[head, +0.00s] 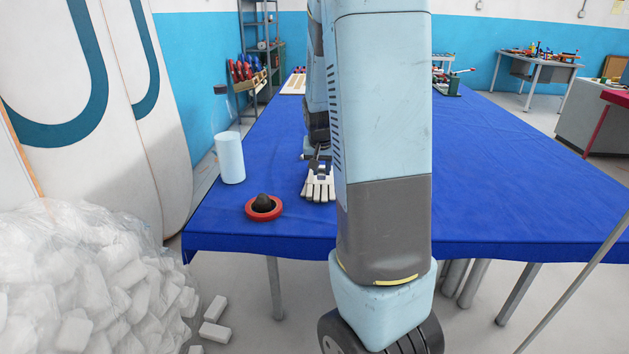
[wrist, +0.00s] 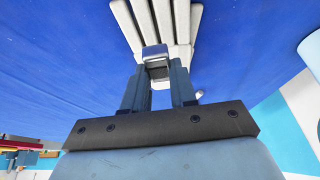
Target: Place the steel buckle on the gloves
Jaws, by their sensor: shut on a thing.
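The white gloves (head: 318,188) lie on the blue table, partly hidden behind my arm in the head view. In the wrist view, their pale fingers (wrist: 182,22) spread beyond my fingertips. My gripper (wrist: 157,76) is shut on the steel buckle (wrist: 156,53), a small shiny metal piece at the fingertips. The buckle overlaps the gloves in the wrist view; I cannot tell whether it touches them. In the head view my gripper (head: 319,165) is low at the gloves' far end, and the buckle cannot be made out there.
A red ring with a dark lump in it (head: 263,208) lies near the table's front left edge. A clear bottle with pale contents (head: 230,157) stands at the left edge. The blue table (head: 510,185) is clear on the right. A pale board (head: 295,84) lies far back.

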